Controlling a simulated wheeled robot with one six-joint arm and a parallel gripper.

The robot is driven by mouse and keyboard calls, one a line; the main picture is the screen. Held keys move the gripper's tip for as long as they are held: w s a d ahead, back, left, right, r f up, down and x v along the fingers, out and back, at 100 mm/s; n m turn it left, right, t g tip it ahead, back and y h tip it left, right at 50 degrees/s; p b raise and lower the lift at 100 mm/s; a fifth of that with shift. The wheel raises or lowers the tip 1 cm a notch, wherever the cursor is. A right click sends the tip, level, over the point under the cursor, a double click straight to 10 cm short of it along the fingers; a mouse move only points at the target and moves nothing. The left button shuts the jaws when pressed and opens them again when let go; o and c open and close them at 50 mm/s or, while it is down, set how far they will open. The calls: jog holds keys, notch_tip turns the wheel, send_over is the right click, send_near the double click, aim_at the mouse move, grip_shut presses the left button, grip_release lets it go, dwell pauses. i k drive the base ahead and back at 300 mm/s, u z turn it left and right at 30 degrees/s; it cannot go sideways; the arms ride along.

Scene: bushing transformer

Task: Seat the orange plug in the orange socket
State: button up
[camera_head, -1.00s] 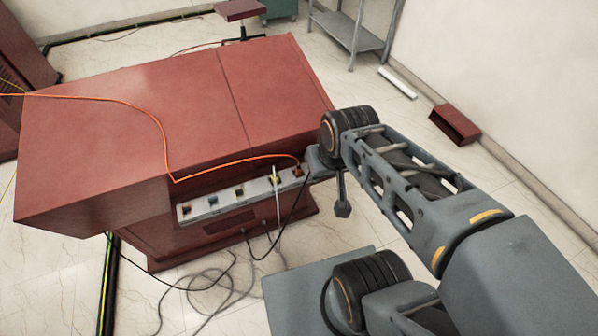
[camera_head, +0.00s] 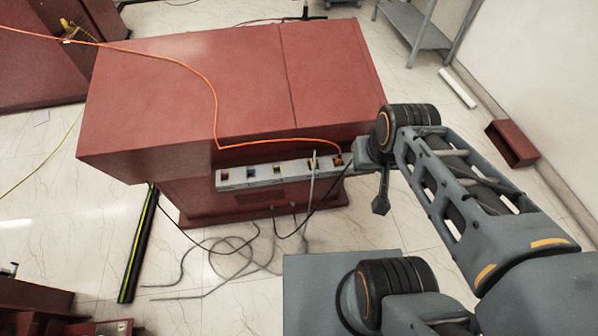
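The orange cable (camera_head: 215,100) runs over the red cabinet top and down to the right end of a pale socket strip (camera_head: 262,183). The orange plug (camera_head: 338,159) is a small orange-brown shape at that end. My gripper (camera_head: 352,161) is right beside it, at the end of my grey arm. Its fingers are too small and covered to tell open from shut. The orange socket cannot be made out apart from the plug. I cannot tell how deep the plug sits.
The red cabinet (camera_head: 240,85) fills the middle. A white cable (camera_head: 313,175) and a black cable (camera_head: 325,195) hang from the strip's right part, close to my gripper. Loose cables (camera_head: 225,265) lie on the floor. A red box (camera_head: 512,143) lies at the right wall.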

aim_at(286, 171)
jog(key=k, duration=0.5)
jog(key=u, duration=1.4)
jog(key=i, duration=1.15)
jog(key=z, duration=1.5)
